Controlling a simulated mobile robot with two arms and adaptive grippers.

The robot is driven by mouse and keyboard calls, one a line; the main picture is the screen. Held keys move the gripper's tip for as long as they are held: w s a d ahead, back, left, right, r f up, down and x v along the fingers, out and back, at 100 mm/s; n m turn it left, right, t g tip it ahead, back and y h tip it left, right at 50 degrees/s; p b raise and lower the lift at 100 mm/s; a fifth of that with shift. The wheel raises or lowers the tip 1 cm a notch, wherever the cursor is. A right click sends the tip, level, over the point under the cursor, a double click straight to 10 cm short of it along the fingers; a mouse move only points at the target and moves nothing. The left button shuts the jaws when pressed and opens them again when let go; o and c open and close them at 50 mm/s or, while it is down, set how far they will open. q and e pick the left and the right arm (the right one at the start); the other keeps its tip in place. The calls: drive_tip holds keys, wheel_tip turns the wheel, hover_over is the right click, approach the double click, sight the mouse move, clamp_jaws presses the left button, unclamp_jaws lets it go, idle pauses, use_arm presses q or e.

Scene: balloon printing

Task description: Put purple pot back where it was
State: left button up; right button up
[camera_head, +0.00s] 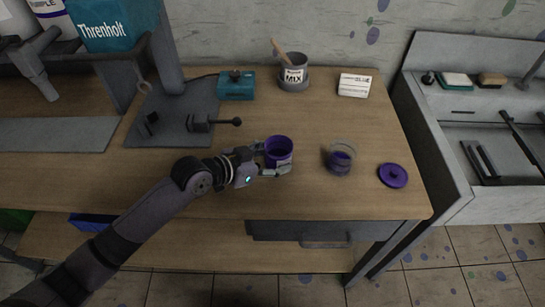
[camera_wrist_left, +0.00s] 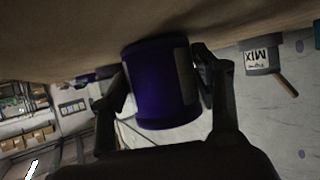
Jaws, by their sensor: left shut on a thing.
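The purple pot (camera_head: 279,150) is open at the top and has a pale label on its side. My left gripper (camera_head: 274,162) is shut on it from the left, in the middle of the wooden table (camera_head: 230,195). In the left wrist view, which is upside down, the pot (camera_wrist_left: 158,90) sits between the two fingers. It looks upright, on or just above the table; I cannot tell which. A purple round lid (camera_head: 393,175) lies on the table at the right. My right gripper is not in view.
A clear glass jar with purple contents (camera_head: 341,159) stands between pot and lid. A grey MIX cup (camera_head: 293,77), a teal box (camera_head: 237,87) and a white card (camera_head: 354,85) are at the back. A stand with a lever (camera_head: 214,122) is behind my gripper.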

use_arm(q)
drive_tip(key=shift+f, duration=0.15)
drive_tip(key=o, duration=1.3)
drive_tip(key=shift+a+r, duration=0.15)
drive_tip(key=shift+r, duration=0.1)
drive_tip(key=b+v, duration=0.1)
drive_tip(key=v, duration=0.9)
drive_tip(key=shift+s+a+f, duration=0.1)
drive_tip(key=shift+s, duration=0.1)
drive_tip(key=shift+s+a+r, duration=0.4)
drive_tip(key=shift+a, duration=0.05)
